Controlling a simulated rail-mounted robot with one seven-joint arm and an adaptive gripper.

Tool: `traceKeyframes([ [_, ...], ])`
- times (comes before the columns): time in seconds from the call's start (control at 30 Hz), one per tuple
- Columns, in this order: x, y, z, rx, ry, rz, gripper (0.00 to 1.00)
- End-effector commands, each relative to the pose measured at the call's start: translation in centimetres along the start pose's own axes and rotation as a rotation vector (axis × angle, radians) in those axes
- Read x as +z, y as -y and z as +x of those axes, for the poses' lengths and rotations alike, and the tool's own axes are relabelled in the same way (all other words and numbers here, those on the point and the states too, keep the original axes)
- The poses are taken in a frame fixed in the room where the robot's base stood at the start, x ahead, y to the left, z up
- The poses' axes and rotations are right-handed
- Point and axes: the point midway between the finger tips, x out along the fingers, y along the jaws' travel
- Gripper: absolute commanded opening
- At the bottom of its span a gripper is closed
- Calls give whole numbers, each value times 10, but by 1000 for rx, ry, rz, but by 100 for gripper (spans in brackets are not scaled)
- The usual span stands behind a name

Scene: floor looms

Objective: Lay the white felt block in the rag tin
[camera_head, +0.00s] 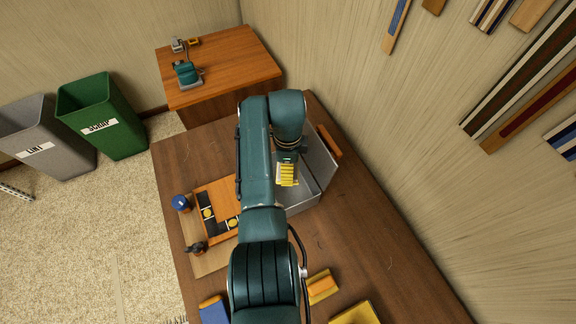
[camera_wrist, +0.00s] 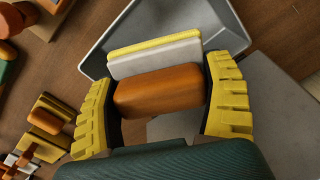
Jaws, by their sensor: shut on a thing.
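The white felt block (camera_wrist: 155,58) shows in the wrist view as a white layer between an orange back and a thin yellow strip. My gripper (camera_wrist: 163,75), with its yellow ribbed fingers, is shut on this block across its length. A grey metal tin (camera_wrist: 103,48), seemingly the rag tin, lies beyond and below the block. In the head view the grey tin (camera_head: 318,165) stands by the wall side of the bench, and my gripper (camera_head: 287,176) is over it. My arm hides part of the tin, and the held block cannot be made out there.
An orange board with black strips and yellow discs (camera_head: 207,213) lies left of my arm, near a blue-topped knob (camera_head: 181,202). A yellow and orange block (camera_head: 321,287) and a blue piece (camera_head: 213,310) lie at the front. The bench at right (camera_head: 395,275) is mostly clear.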

Motion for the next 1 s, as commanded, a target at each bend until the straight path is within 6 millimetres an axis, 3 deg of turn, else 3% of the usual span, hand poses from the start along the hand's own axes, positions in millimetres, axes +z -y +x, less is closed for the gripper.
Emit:
traceKeyframes([
  [0.03, 0, 0, 15, 0, 0, -1, 47],
  [0.1, 0, 0, 26, -1, 0, -1, 47],
  [0.6, 0, 1, 99, -4, 0, -2, 47],
  [0.97, 0, 1, 103, -3, 0, -2, 47],
  [1.0, 0, 1, 103, -2, 0, -2, 90],
])
